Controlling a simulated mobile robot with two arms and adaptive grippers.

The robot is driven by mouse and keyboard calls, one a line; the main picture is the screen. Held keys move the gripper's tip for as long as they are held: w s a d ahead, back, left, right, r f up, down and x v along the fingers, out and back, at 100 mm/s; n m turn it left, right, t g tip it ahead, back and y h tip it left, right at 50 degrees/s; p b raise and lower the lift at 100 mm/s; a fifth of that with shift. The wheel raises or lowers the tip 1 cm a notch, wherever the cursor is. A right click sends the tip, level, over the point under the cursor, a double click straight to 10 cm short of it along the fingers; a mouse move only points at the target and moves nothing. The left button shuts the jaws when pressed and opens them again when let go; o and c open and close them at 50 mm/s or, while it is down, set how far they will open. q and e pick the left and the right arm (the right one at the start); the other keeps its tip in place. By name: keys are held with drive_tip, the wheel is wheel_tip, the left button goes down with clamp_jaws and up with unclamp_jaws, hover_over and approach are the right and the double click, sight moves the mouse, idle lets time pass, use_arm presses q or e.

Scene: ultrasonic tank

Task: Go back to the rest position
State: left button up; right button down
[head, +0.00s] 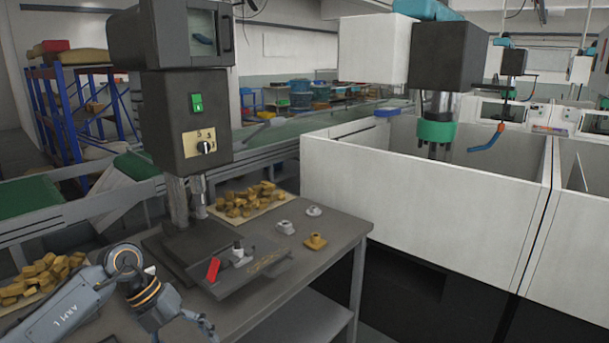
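My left arm comes in at the lower left. Its wrist has an orange ring, and the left gripper (202,324) is at the bottom edge, low in front of the workbench (335,235). The gripper is small, dark and partly cut off, so I cannot tell whether it is open or shut. I see nothing clearly held in it. My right arm and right gripper are not in view.
A black press (190,110) stands on the bench with a red-handled fixture (213,269) at its foot. Brass parts (245,200) lie in a pile behind, with a loose brass part (315,241) and grey parts (285,227) nearby. A white-walled enclosure (420,195) stands right.

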use_arm(q)
drive_tip(key=w+d+f+n+t+h, duration=0.5)
drive_tip(key=d+f+n+t+h, duration=0.2)
drive_tip(key=d+f+n+h, duration=0.4)
drive_tip(key=s+a+f+n+t+y, duration=0.2)
drive_tip(key=a+f+n+y, duration=0.15)
drive_tip(key=f, duration=0.45)
drive_tip(key=s+a+f+n+t+y, duration=0.2)
drive_tip(key=a+f+n+y, duration=0.15)
drive_tip(key=f, duration=0.45)
drive_tip(key=s+a+f+n+t+y, duration=0.25)
drive_tip(key=f+n+y, duration=0.2)
drive_tip(key=f, duration=0.25)
drive_tip(key=s+a+f+n+g+y, duration=0.2)
drive_tip(key=s+f+n+g, duration=0.1)
drive_tip(key=s+f, duration=0.6)
drive_tip(key=s+a+f+n+g+y, duration=0.2)
drive_tip(key=s+f+n, duration=0.1)
drive_tip(key=s+f, duration=0.55)
drive_tip(key=s+f+n+g, duration=0.1)
drive_tip(key=s+f+g, duration=0.2)
drive_tip(key=s, duration=1)
drive_tip(key=s+d+f+n+g+y, duration=0.1)
drive_tip(key=s+f+g, duration=0.2)
drive_tip(key=s, duration=1.1)
drive_tip(key=shift+d+f+n+g, duration=0.15)
drive_tip(key=shift+n+g, duration=0.2)
drive_tip(key=shift+g, duration=0.1)
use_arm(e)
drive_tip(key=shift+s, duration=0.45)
